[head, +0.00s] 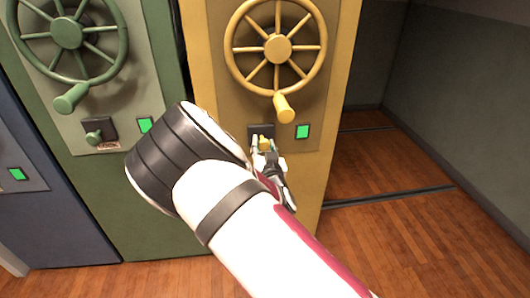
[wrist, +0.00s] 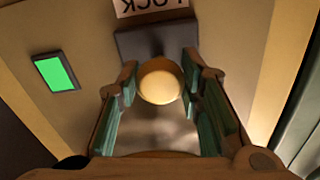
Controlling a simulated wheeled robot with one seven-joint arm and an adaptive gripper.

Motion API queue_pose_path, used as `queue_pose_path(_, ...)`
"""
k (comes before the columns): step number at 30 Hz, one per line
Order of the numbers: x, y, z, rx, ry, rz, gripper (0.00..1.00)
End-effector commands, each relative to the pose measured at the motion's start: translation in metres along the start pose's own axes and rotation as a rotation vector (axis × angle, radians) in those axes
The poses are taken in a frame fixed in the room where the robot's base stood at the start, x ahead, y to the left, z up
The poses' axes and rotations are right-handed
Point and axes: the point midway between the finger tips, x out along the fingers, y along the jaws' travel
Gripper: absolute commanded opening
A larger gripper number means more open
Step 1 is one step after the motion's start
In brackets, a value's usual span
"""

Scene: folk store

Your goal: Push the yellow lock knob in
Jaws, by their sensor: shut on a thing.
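The yellow lock knob (head: 265,142) sits on a dark plate low on the yellow cabinet (head: 227,100), below the yellow wheel. In the wrist view the round yellow knob (wrist: 160,81) is between my two fingers, in front of the dark plate (wrist: 150,42). My gripper (head: 266,152) reaches the knob in the head view, and my arm hides part of the panel. In the wrist view my gripper (wrist: 160,88) is shut on the knob, one finger at each side. How far the knob stands out from the plate is hard to tell.
A yellow handwheel (head: 278,48) with a handle is above. A lit green indicator (head: 303,131) is right of the knob. A green cabinet (head: 150,220) with its own wheel and lock knob stands left, then a blue one (head: 60,220). Wooden floor lies open at right.

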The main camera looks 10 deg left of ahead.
Motion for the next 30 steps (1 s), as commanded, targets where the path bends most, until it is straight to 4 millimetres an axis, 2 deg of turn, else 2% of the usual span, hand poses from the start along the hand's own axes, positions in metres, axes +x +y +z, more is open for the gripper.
queue_pose_path(2,0.009,0.000,0.001,0.003,0.001,0.000,0.00)
queue_pose_path(9,0.010,0.000,0.000,0.000,0.000,-0.001,0.00)
queue_pose_path(10,0.010,0.000,-0.001,0.000,0.000,-0.001,0.36)
queue_pose_path(12,0.010,0.000,-0.001,0.000,0.001,-0.001,0.52)
queue_pose_path(13,0.010,0.000,-0.001,0.000,0.001,-0.001,0.55)
queue_pose_path(23,0.007,0.000,0.000,0.000,0.000,0.000,0.55)
queue_pose_path(26,0.000,0.000,0.000,0.001,0.000,-0.001,0.55)
queue_pose_path(30,-0.023,0.000,0.000,0.001,-0.002,0.000,0.55)
